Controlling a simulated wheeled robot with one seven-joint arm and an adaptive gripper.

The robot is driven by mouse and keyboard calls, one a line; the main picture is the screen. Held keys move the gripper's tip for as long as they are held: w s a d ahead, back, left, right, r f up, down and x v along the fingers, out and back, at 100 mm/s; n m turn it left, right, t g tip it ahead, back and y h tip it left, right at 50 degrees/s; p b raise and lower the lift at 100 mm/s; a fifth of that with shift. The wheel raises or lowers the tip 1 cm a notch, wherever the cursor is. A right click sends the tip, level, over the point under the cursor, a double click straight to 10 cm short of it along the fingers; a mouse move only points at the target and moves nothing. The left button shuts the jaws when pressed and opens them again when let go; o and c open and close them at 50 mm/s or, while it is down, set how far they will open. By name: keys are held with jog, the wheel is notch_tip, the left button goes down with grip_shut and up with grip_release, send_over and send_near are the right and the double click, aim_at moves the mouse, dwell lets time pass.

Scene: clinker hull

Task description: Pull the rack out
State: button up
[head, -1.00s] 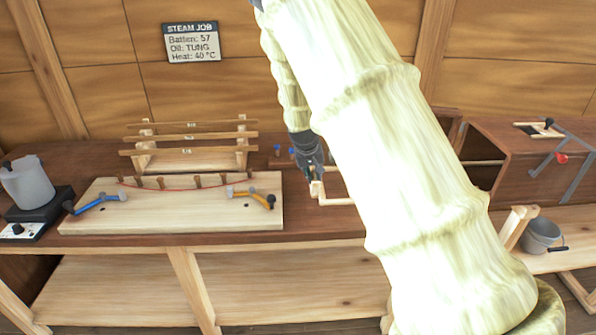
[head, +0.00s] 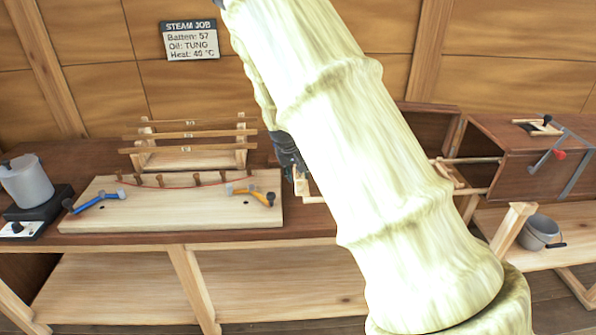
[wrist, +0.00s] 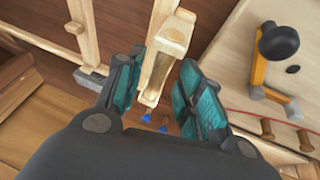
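The rack (head: 466,160) is a pale wooden frame that reaches left out of the steam box (head: 535,155); my arm hides its middle. Its left end shows beside my gripper (head: 292,172) in the head view. In the wrist view, my gripper (wrist: 164,75) has its teal-padded fingers on both sides of the rack's upright wooden handle (wrist: 172,42). The rack's pale rails also show at the upper left of the wrist view.
A board with pegs (head: 165,212), a blue clamp (head: 98,201) and an orange clamp (head: 255,195) lies left of my gripper. A batten stand (head: 190,160) is behind it. A pot (head: 27,182) stands far left, and a bucket (head: 541,230) below the steam box.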

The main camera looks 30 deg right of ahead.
jog(key=shift+r, duration=0.1)
jog(key=v, duration=1.1)
jog(key=shift+s+r, duration=0.15)
jog(key=shift+r, duration=0.2)
jog(key=shift+a, duration=0.1)
